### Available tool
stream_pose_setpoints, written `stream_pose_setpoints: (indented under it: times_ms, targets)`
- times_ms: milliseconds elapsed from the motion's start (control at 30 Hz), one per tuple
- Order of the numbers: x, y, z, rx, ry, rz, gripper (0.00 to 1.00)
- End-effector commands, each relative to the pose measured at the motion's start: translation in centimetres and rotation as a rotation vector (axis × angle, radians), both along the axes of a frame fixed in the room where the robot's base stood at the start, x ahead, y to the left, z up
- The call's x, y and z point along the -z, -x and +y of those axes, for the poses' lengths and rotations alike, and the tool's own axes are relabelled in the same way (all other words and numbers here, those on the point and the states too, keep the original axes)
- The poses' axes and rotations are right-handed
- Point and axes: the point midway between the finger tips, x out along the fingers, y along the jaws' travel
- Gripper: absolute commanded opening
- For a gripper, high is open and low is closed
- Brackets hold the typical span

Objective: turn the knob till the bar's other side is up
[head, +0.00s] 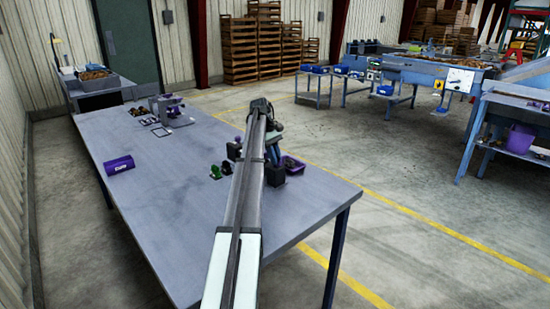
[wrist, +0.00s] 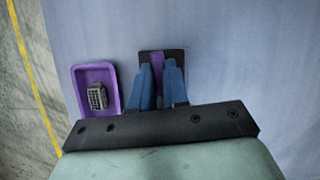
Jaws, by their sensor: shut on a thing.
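My gripper (head: 274,157) is low over the table, beside a dark block (head: 275,176) of the stand; a second dark block (head: 234,150) shows left of my arm. In the wrist view my blue fingers (wrist: 159,72) are closed around a narrow purple piece, seemingly the knob (wrist: 157,58), with a dark block (wrist: 175,55) behind it. My fingers hide much of the knob. My arm crosses in front of the stand in the head view, so the bar between the blocks is hidden and I cannot tell which side is up.
A purple tray (wrist: 77,74) holding a grey ribbed piece (wrist: 97,96) lies close left of my fingers in the wrist view. Small green parts (head: 216,171) lie left of my arm. The near table surface (head: 170,220) is clear.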

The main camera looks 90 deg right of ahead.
Motion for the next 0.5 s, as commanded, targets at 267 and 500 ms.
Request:
stream_pose_setpoints:
  times_ms: [267,500]
  targets:
    - [0.33,0.03,0.11,-0.001,-0.002,-0.002,0.29]
    - [0.17,0.01,0.06,-0.001,0.0,0.0,0.4]
